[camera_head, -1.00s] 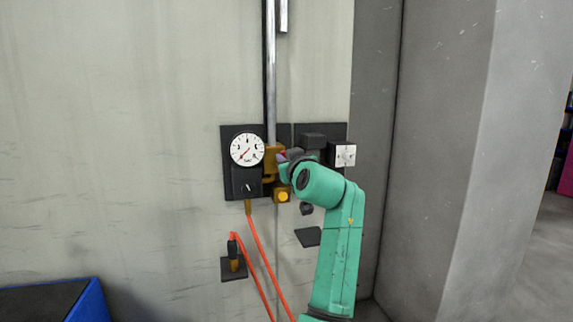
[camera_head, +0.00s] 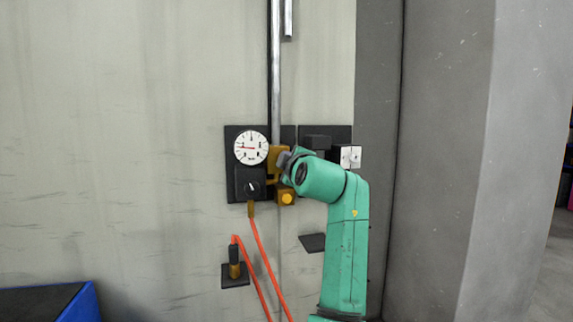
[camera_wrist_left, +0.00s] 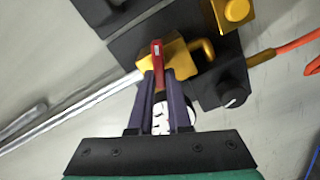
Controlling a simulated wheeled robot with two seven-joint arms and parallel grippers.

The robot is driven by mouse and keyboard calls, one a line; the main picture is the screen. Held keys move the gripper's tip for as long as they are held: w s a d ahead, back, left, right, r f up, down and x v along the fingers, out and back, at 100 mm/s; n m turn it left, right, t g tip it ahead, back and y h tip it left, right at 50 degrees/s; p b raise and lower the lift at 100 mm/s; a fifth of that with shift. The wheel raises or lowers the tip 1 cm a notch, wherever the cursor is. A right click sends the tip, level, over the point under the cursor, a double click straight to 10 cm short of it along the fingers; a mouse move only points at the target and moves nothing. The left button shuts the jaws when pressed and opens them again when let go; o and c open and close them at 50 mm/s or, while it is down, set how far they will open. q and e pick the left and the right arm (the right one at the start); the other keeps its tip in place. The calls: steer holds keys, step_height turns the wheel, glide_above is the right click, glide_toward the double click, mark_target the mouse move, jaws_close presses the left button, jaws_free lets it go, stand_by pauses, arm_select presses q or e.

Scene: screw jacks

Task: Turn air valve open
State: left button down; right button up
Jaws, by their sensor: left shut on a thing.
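The air valve's red handle (camera_wrist_left: 156,52) shows in the left wrist view between the fingertips of my left gripper (camera_wrist_left: 159,74), which is shut on it. Behind the handle is the brass-yellow valve body (camera_wrist_left: 178,52), joined to a metal pipe. In the head view my left gripper (camera_head: 286,161) is at the valve body (camera_head: 275,155), with the green wrist to its right, and the handle is hidden there. The round white gauge (camera_head: 251,148) is just left of the valve, its needle pointing left. My right gripper is not in view.
A black knob (camera_head: 252,187) sits below the gauge, and a yellow button (camera_head: 287,198) below the valve. A grey pillar (camera_head: 440,150) stands to the right, a blue-edged box (camera_head: 85,303) at lower left.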

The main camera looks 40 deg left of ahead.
arm_select(q)
steer(key=n+b, duration=0.1)
steer(key=n, duration=0.3)
steer(key=shift+s+n, duration=0.1)
steer(key=shift+n, duration=0.3)
stand_by(0.4)
steer(key=c, duration=1)
jaws_free()
steer(key=shift+o, duration=0.7)
steer(key=shift+w+a+f, duration=0.15)
steer(key=shift+w+f, duration=0.1)
steer(key=shift+f, duration=0.05)
steer(key=b+v, duration=0.5)
steer(key=v, duration=0.9)
steer(key=shift+d, duration=0.2)
steer(key=shift+s, duration=0.15)
